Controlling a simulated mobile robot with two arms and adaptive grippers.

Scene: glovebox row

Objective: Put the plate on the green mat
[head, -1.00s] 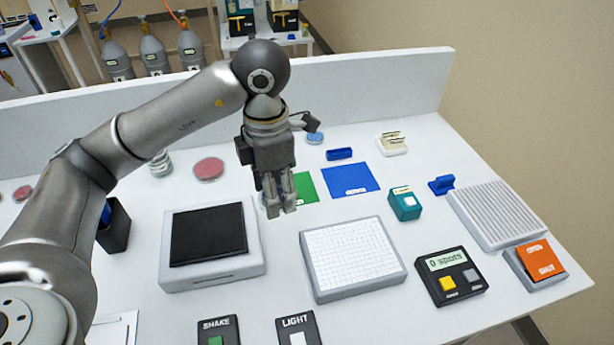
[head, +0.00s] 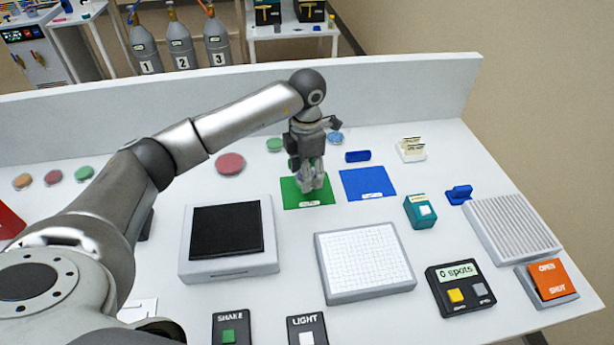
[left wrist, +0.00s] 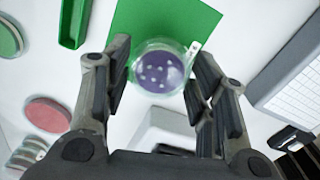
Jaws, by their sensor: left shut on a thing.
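The plate (left wrist: 160,70) is a clear round dish with a purple fill and several pale spots. In the left wrist view it sits between the fingers of my left gripper (left wrist: 164,85), which is shut on it. In that view it overlaps the lower edge of the green mat (left wrist: 150,22). In the head view the left gripper (head: 314,188) is over the green mat (head: 291,192), fingers pointing down. The plate is mostly hidden there by the fingers, and I cannot tell its exact height above the mat. My right gripper is not in view.
A blue mat (head: 368,184) lies right of the green one. A black-topped shaker (head: 227,230) and a gridded light box (head: 365,260) stand in front. A pink dish (head: 230,163) and a green dish (head: 274,144) lie behind. A low wall (head: 420,105) closes the back.

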